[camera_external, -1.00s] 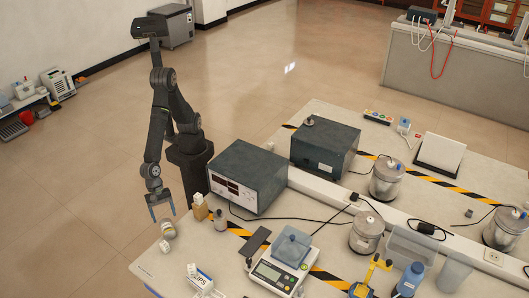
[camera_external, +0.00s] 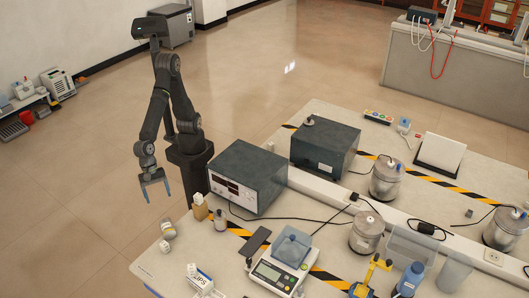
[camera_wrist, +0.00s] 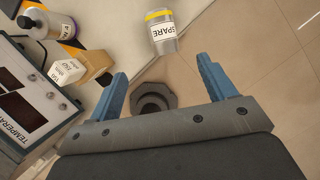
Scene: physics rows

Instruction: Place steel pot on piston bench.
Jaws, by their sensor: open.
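My gripper (camera_external: 157,192) hangs open and empty at the near left corner of the bench, above and left of a small jar (camera_external: 168,229). In the wrist view the gripper (camera_wrist: 162,72) has its blue fingers spread wide, apart from the jar. That jar (camera_wrist: 163,36) has a yellow band and a SPARE label and appears at the bench edge. Lidded metallic pots stand farther right: one (camera_external: 387,180) at the back, one (camera_external: 366,235) in the middle, one (camera_external: 503,234) at far right. I cannot tell which is the steel pot, or identify the piston bench.
A grey temperature box (camera_external: 248,178) stands right of the arm, with another dark box (camera_external: 325,147) behind it. A balance (camera_external: 279,276), small boxes, bottles and cables crowd the bench (camera_external: 205,255). Open floor lies left of it.

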